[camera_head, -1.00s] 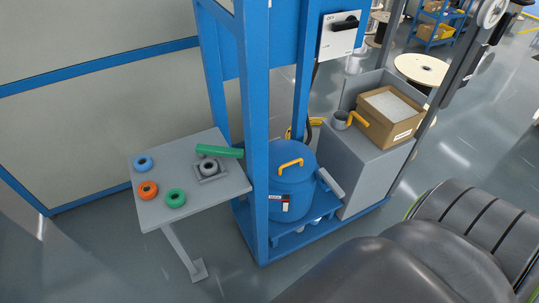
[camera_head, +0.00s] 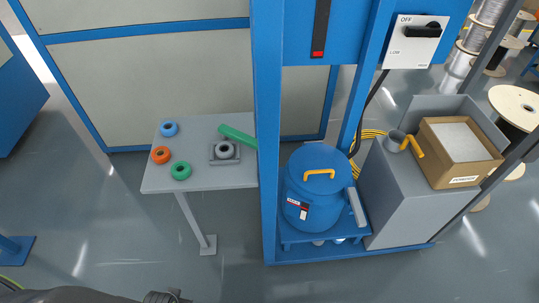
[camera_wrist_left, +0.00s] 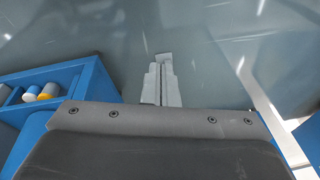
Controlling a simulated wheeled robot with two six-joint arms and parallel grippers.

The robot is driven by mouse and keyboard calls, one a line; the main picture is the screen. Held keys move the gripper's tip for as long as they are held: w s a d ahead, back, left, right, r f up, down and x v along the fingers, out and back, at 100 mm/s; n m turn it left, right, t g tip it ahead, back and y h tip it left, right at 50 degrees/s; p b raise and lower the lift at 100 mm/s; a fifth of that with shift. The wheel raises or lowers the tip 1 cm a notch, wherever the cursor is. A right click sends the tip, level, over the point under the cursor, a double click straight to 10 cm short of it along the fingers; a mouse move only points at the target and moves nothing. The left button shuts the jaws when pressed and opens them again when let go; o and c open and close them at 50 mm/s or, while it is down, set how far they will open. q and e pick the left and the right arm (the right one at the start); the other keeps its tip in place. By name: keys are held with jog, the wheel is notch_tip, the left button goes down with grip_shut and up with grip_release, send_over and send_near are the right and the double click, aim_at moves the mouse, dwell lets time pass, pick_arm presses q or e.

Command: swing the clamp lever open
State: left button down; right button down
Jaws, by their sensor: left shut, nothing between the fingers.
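A green bar (camera_head: 237,136) lies beside a grey block with a ring in it (camera_head: 224,151) on the small grey table (camera_head: 205,188). It may be the clamp lever, but I cannot tell for sure. Its right end reaches behind the blue post. A grey bar (camera_head: 356,206) stands tilted at the right side of the blue drum (camera_head: 318,187). In the left wrist view my left gripper (camera_wrist_left: 164,58) is shut and empty, over bare floor. In the head view only a dark part of my arm shows at the bottom left. My right gripper is not in view.
Blue (camera_head: 169,128), orange (camera_head: 161,155) and green (camera_head: 181,171) rings lie on the table's left side. A blue post (camera_head: 267,120) stands between table and drum. A cardboard box (camera_head: 462,181) sits on the grey cabinet (camera_head: 400,215). The floor in front is clear.

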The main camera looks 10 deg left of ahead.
aim_at(255, 148)
pick_arm(q)
jog(key=w+d+r+m+t+h+b, duration=0.15)
jog(key=w+d+r+m+t, duration=0.25)
jog(key=w+r+m, duration=0.55)
jog(key=w+d+r+m+t+h+b, duration=0.1)
jog(key=w+d+r+m+t+h, duration=0.2)
jog(key=w+r+m, duration=0.7)
jog(key=w+d+r+m+t+h+b, duration=0.15)
jog(key=w+d+r+m+t, duration=0.35)
jog(key=r, duration=0.9)
jog(key=shift+n+g+h, duration=0.3)
jog(key=shift+n+g, duration=0.1)
jog(key=shift+n, duration=0.55)
jog(key=p+x, duration=0.1)
jog(key=x, duration=0.3)
jog(key=a+x, duration=0.1)
jog(key=x, duration=0.4)
jog(key=w+r+p+x, duration=0.1)
jog(key=x, duration=0.3)
jog(key=shift+w+a+p, duration=0.1)
jog(key=shift+p, duration=0.2)
